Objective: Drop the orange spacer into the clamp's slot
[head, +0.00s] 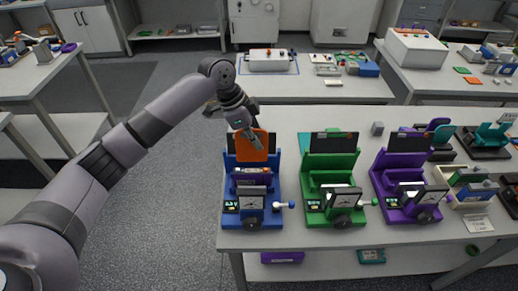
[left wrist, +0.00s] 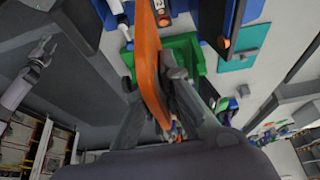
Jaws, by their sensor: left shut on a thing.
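The orange spacer (head: 252,147) is a flat plate, upright and slightly tilted, above the rear of the blue clamp (head: 232,212) at the left end of the row. My left gripper (head: 250,137) is shut on its upper part. In the left wrist view the spacer (left wrist: 149,58) shows nearly edge-on between the fingers. A purple block (head: 251,173) sits in the clamp, just below and in front of the spacer. I cannot tell whether the spacer's lower edge is inside the slot or above it. My right gripper is not in view.
A green clamp (head: 318,208) and a purple clamp (head: 385,205) stand to the right on the same white table (head: 290,238). A small grey block (head: 377,128) lies behind them. A wooden tray (head: 455,201) is at the right.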

